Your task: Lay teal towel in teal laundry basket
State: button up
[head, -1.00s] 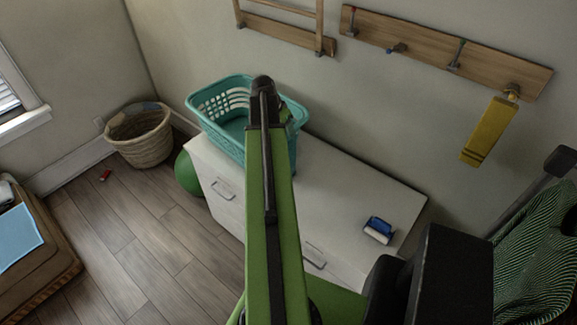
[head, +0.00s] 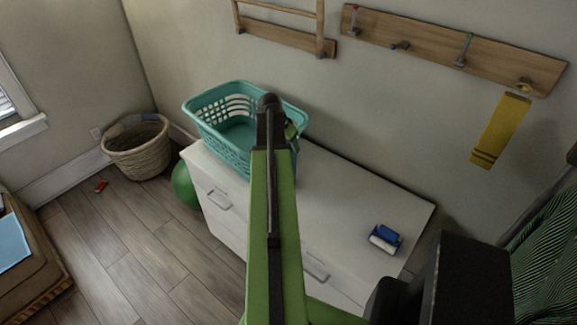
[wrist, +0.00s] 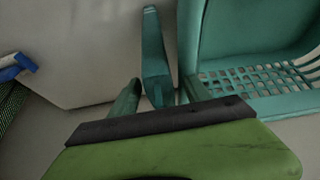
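The teal laundry basket (head: 222,122) stands upright on the far left end of the white dresser. It looks empty where I can see inside; my arm covers its right end. In the wrist view the basket (wrist: 196,40) fills the right side. My gripper (wrist: 160,84) is closed around a teal strip, the teal towel (wrist: 155,45), which extends away from between the fingers. The towel is beside the basket's wall, outside it. In the head view the fingers and towel are mostly hidden behind my green arm; a bit of green shows near the basket's right end.
The white dresser (head: 345,210) has a blue-and-white brush (head: 384,239) toward its right end. A yellow towel (head: 500,131) hangs from the wall hook rail (head: 430,40). A wicker basket (head: 137,155) and green ball (head: 184,186) are on the floor at left.

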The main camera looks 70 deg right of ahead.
grip_shut()
dwell(1.2)
